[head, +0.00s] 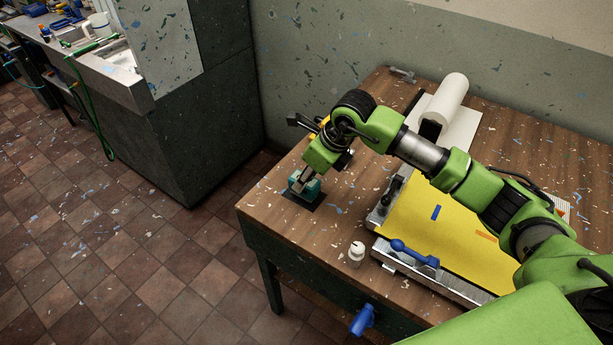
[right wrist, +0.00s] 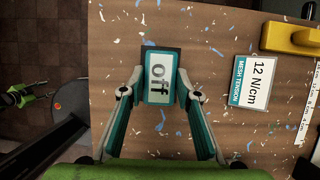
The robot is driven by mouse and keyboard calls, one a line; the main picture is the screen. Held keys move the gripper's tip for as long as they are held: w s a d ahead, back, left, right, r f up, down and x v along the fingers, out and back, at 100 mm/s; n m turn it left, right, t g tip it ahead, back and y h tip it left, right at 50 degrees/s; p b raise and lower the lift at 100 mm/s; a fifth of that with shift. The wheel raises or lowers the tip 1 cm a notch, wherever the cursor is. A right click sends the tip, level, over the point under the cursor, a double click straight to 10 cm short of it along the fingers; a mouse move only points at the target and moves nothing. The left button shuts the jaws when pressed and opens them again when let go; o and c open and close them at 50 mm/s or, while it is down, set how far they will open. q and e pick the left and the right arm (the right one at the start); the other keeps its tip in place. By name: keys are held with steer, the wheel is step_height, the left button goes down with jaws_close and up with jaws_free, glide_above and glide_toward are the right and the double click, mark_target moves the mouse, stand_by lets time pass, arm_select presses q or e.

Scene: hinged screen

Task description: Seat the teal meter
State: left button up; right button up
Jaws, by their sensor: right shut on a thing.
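The teal meter (right wrist: 160,85), a small block whose face reads "off", is between the fingers of my right gripper (right wrist: 160,75) in the right wrist view. In the head view the meter (head: 312,190) shows at the table's left corner, below my right gripper (head: 305,182), which is shut on it. A dark pad (right wrist: 160,50) shows behind the meter, and its dark edge (head: 300,202) also shows in the head view. I cannot tell whether the meter touches the pad.
A card reading "12 N/cm mesh tension" (right wrist: 253,80) lies beside the meter, with a yellow handle (right wrist: 290,38) beyond it. The yellow screen (head: 440,225), a white bottle (head: 356,254) and a white roll (head: 446,97) are on the wooden table (head: 300,235). Its front-left part is mostly clear.

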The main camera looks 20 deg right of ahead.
steer(key=shift+f+b, duration=0.3)
steer(key=shift+f, duration=0.05)
steer(key=o, duration=1.2)
steer(key=v, duration=1.2)
